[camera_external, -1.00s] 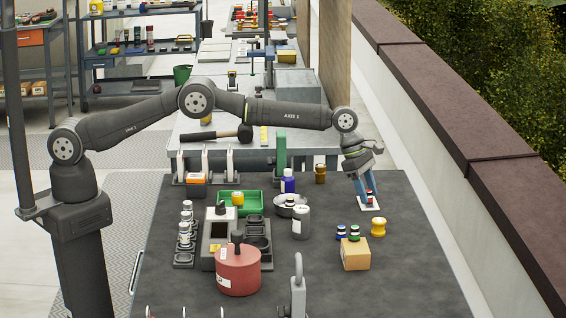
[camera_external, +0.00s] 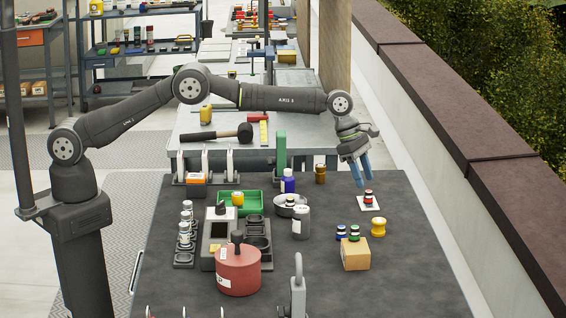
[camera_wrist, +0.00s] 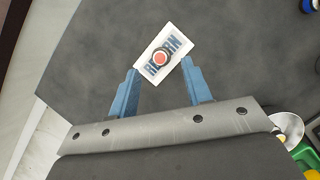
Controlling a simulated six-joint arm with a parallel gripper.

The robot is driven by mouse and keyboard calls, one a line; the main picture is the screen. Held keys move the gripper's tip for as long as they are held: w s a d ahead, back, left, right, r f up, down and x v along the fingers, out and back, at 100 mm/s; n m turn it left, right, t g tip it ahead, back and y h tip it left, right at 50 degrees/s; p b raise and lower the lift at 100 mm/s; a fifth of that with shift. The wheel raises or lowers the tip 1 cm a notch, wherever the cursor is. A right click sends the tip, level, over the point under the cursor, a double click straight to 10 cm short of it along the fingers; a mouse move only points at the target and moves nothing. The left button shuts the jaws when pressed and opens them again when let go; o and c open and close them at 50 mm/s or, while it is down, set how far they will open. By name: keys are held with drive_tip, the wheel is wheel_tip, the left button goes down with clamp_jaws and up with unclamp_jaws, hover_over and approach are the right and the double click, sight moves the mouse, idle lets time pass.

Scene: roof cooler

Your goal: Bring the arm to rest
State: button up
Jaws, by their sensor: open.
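My gripper (camera_external: 361,184) is above the right back part of the dark table (camera_external: 400,270), with its blue fingers apart and nothing between them. A small vial with a red and dark top (camera_external: 368,197) stands on a white printed card (camera_external: 368,206), just right of and below the fingertips in the external view. In the wrist view the card (camera_wrist: 176,41) lies beyond the open fingertips (camera_wrist: 160,65), and the vial (camera_wrist: 160,57) shows from above as a round red and dark top.
A cardboard block (camera_external: 356,256) with two small vials on top and a yellow knob-shaped object (camera_external: 378,227) stand in front of the card.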

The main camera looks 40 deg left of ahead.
sight(368, 191)
drive_tip(key=x, duration=0.5)
drive_tip(key=shift+f, duration=0.3)
drive_tip(key=r, duration=0.5)
drive_tip(key=shift+s+d, duration=0.1)
drive_tip(key=shift+s, duration=0.25)
drive_tip(key=s+d+r, duration=0.2)
drive_tip(key=s+r, duration=0.5)
drive_tip(key=s, duration=0.4)
drive_tip(key=s+a+f, duration=0.1)
drive_tip(key=s+a, duration=0.3)
drive_tip(key=a, duration=0.8)
drive_tip(key=shift+w+a+f, duration=0.35)
drive_tip(key=shift+w+f, duration=0.45)
drive_tip(key=shift+w, duration=0.45)
drive_tip(key=shift+w+a+f, duration=0.35)
drive_tip(key=shift+w+f, duration=0.45)
drive_tip(key=shift+w, duration=0.45)
drive_tip(key=shift+w+a+f, duration=0.35)
drive_tip(key=shift+w+f, duration=0.45)
drive_tip(key=shift+w, duration=0.45)
